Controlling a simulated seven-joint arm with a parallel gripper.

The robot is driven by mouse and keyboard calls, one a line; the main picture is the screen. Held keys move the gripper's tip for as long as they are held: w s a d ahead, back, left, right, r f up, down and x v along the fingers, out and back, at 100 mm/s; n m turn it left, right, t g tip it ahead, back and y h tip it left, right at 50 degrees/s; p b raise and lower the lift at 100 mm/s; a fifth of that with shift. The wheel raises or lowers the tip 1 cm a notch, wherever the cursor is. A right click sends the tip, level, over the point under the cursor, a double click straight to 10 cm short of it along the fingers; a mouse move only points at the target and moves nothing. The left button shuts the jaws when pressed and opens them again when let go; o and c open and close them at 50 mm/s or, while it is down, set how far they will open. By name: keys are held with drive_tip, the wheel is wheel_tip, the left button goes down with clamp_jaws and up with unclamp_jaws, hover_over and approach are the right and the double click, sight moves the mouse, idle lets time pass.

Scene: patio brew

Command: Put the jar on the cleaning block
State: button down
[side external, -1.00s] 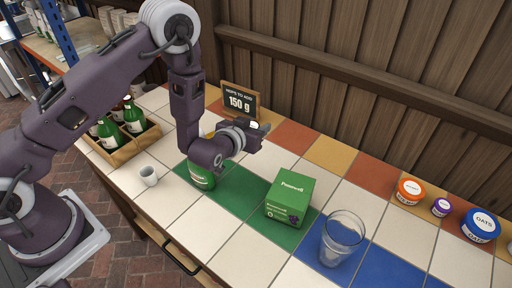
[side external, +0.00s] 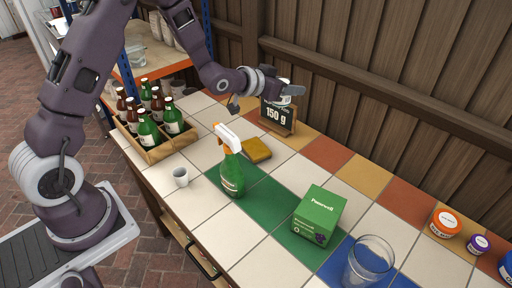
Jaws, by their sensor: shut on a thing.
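My gripper (side external: 290,92) is above the tiled counter, in front of the top of the small black sign. It is shut on a small pale thing (side external: 284,83), mostly hidden by the fingers; I cannot tell whether this is the jar. Lidded jars stand at the right: one with an orange lid (side external: 445,223), a small one with a purple lid (side external: 480,243), and one with a blue lid (side external: 507,266), cut off by the frame edge. Green tiles (side external: 266,199) carry a green spray bottle (side external: 232,174) and a green box (side external: 319,215).
The black sign (side external: 277,117) reads 150 g. A wooden crate (side external: 172,146) of bottles stands at the left, with a white cup (side external: 181,177) nearby. A clear glass (side external: 369,262) stands on blue tiles. White tiles in front are bare.

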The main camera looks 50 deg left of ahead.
drive_tip(key=m+h, duration=0.1)
drive_tip(key=h, duration=0.1)
hover_over(263, 144)
drive_tip(key=f, duration=0.1)
wheel_tip(263, 144, down, 20)
drive_tip(key=shift+r, duration=0.1)
drive_tip(key=c, duration=0.8)
unclamp_jaws()
drive_tip(key=shift+c, duration=0.2)
